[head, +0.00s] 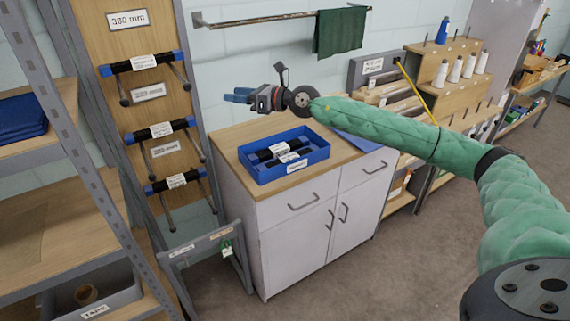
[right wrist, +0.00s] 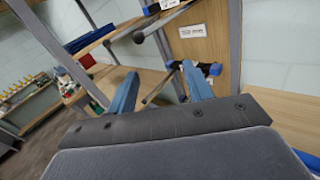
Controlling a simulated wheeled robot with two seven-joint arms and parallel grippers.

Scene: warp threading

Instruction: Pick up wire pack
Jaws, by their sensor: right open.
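My right gripper (head: 238,96) is open and empty, reaching in from the right above the cabinet's back left part, with blue fingers pointing left toward the peg panel. Its two spread fingers (right wrist: 160,85) also show in the right wrist view. I cannot tell which thing is the wire pack. Three black bars with white labels and blue ends hang on the panel: a top one (head: 120,66), a middle one (head: 148,134) and a low one (head: 161,185). A blue tray (head: 262,177) on the cabinet holds black labelled rolls (head: 268,152). My left gripper is out of view.
The white cabinet (head: 300,245) has a wooden top. A shelf rack (head: 40,215) stands at the left, with a metal frame (head: 205,240) near its foot. A wall rail (head: 265,20) holds a green cloth (head: 338,30). Thread cones (head: 468,65) stand at the right.

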